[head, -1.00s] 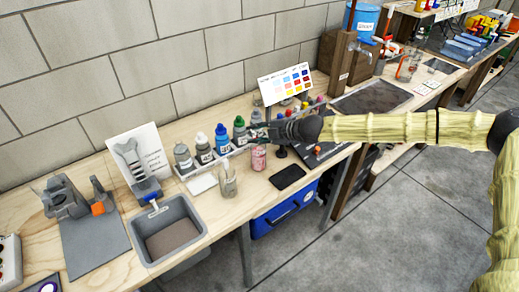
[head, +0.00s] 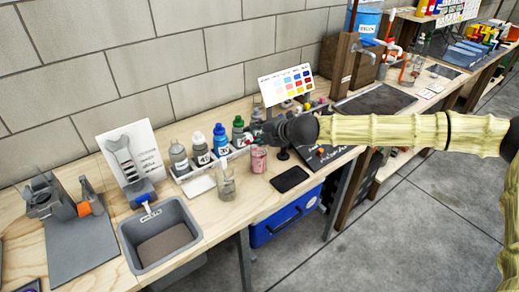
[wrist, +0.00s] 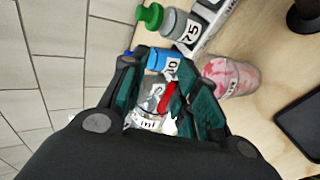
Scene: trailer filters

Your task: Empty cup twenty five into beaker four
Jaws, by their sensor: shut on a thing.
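My gripper (wrist: 163,105) is shut on a small clear cup (wrist: 148,122) with a white label, its number not readable; a red piece shows beside the cup between the fingers. In the head view, my gripper (head: 256,136) is over the bench by the bottle row, and the cup is too small to make out. A clear glass vessel (head: 226,187) stands on the bench in front of the bottles, left of and nearer than my gripper. No beaker with a readable four is visible.
A pink-streaked jar (head: 260,159) stands just below my gripper, also close in the wrist view (wrist: 232,76). A white rack (head: 196,176) holds several capped bottles. A black pad (head: 290,179) lies to the right, a grey basin (head: 160,240) to the left. A colour chart (head: 287,84) stands behind.

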